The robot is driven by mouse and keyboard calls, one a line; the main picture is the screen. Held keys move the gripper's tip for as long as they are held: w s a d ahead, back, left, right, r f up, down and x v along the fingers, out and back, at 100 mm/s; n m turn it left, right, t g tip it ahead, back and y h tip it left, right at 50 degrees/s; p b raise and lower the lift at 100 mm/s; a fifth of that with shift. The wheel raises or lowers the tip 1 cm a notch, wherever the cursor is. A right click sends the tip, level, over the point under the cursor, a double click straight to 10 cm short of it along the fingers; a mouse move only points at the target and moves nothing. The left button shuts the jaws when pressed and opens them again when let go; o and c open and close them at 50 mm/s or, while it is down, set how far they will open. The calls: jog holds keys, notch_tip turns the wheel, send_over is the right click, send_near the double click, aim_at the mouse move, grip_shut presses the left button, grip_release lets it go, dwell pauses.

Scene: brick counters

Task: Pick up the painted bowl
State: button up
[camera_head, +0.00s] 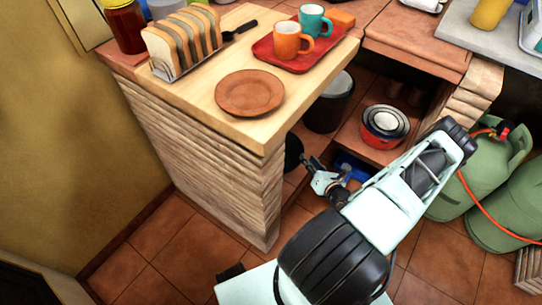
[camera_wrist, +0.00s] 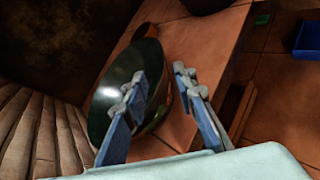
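A round bowl with a glossy dark-green inside (camera_wrist: 112,88) and a brownish outer edge is in the wrist view, its opening tilted toward the camera. It appears to be the painted bowl; its outer decoration is mostly hidden. In the head view, a dark rounded shape (camera_head: 293,152) beside the counter's end seems to be the same bowl, largely hidden by the counter. My gripper (camera_wrist: 159,75) is open, with one finger in front of the bowl's inside and the other past its right edge. In the head view, my gripper (camera_head: 318,178) is low beside the counter; contact is unclear.
A brick counter (camera_head: 225,185) with a wooden top stands close left of my gripper. A dark bin (camera_head: 330,108) and a red pot (camera_head: 384,138) stand behind it on low shelving. A blue object (camera_head: 352,167) lies nearby. Green gas cylinders (camera_head: 475,170) stand at right.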

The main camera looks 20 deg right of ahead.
aim_at(297, 146)
jog(key=b+x, duration=0.1)
jog(key=x, duration=0.2)
jog(key=b+x, duration=0.1)
jog(key=x, duration=0.2)
jog(key=b+x, duration=0.1)
jog(key=x, duration=0.2)
jog(key=shift+w+f, duration=0.2)
jog(key=shift+f, duration=0.15)
jog(key=shift+c, duration=0.4)
grip_shut()
jog(key=shift+r, duration=0.1)
